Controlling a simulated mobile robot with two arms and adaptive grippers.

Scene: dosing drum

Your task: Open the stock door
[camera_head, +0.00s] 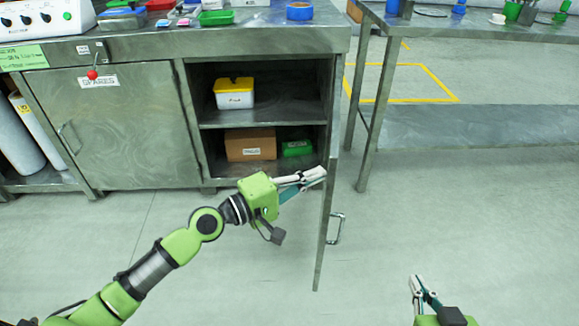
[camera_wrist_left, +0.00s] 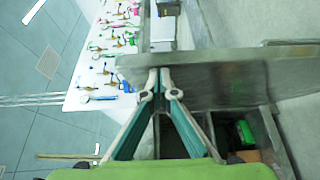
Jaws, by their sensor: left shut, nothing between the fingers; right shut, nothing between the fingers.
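The stock door (camera_head: 324,230) is the right-hand grey metal door of the bench cabinet. It stands swung far out into the room and shows nearly edge-on in the head view. Its bar handle (camera_head: 338,229) is on the right, outer side. My left gripper (camera_head: 322,176) is shut and empty, its tips at the door's inner side near the upper part; I cannot tell whether they touch. In the left wrist view its fingertips (camera_wrist_left: 160,78) overlap the grey door panel (camera_wrist_left: 235,78). My right gripper (camera_head: 420,284) is shut and empty at the lower right, apart from the door.
The open compartment holds a yellow-lidded white box (camera_head: 234,93), a cardboard box (camera_head: 250,144) and a green box (camera_head: 297,148). The spares door (camera_head: 118,125) on the left is closed. A second table (camera_head: 470,28) stands at right. Floor right of the door is clear.

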